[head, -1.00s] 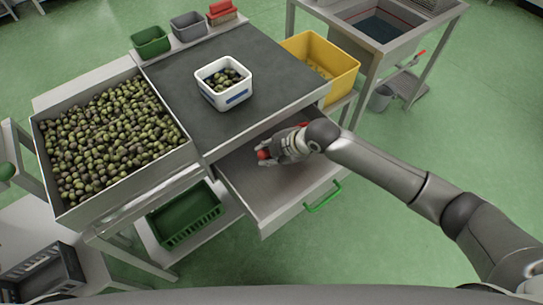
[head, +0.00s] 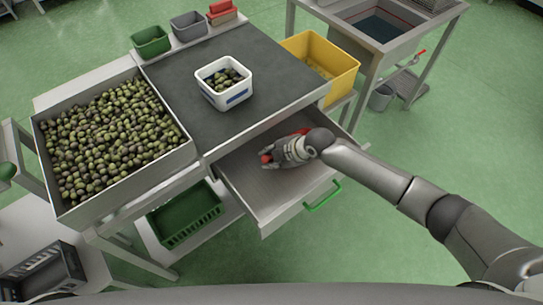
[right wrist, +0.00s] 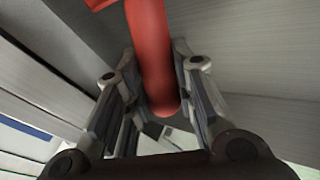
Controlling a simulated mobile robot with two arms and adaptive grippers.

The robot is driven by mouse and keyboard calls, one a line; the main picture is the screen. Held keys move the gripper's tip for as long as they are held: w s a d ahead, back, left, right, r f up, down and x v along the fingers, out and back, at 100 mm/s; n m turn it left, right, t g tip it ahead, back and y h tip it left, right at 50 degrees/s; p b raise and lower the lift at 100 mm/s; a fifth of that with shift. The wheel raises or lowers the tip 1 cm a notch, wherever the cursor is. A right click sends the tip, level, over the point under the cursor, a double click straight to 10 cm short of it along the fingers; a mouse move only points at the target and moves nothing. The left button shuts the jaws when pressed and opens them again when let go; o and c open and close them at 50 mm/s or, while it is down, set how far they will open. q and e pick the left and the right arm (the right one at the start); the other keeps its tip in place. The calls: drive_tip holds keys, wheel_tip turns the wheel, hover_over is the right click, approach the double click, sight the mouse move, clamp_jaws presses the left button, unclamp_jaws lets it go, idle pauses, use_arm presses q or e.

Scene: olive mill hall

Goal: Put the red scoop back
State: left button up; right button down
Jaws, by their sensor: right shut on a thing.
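The red scoop shows in the right wrist view (right wrist: 150,50) with its handle between the two fingers of my right gripper (right wrist: 160,105). In the head view, my right gripper (head: 270,160) is shut on the scoop, inside the open drawer (head: 250,197) under the dark worktop. Only a little red of the scoop (head: 265,158) shows past the fingers there; the gripper hides most of the rest. I cannot tell whether the scoop touches the drawer floor. My left gripper is not in view.
A white tub with olives (head: 204,92) stands on the worktop (head: 180,85). A large olive tray (head: 175,165) is at the left, and a yellow bin (head: 345,75) is at the right. The drawer's green handle (head: 322,197) faces front. The front of the drawer is clear.

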drive_tip(key=c, duration=1.2)
unclamp_jaws()
drive_tip(key=shift+f, duration=0.1)
drive_tip(key=shift+r, duration=0.25)
drive_tip(key=v, duration=1.2)
drive_tip(key=shift+f, duration=0.1)
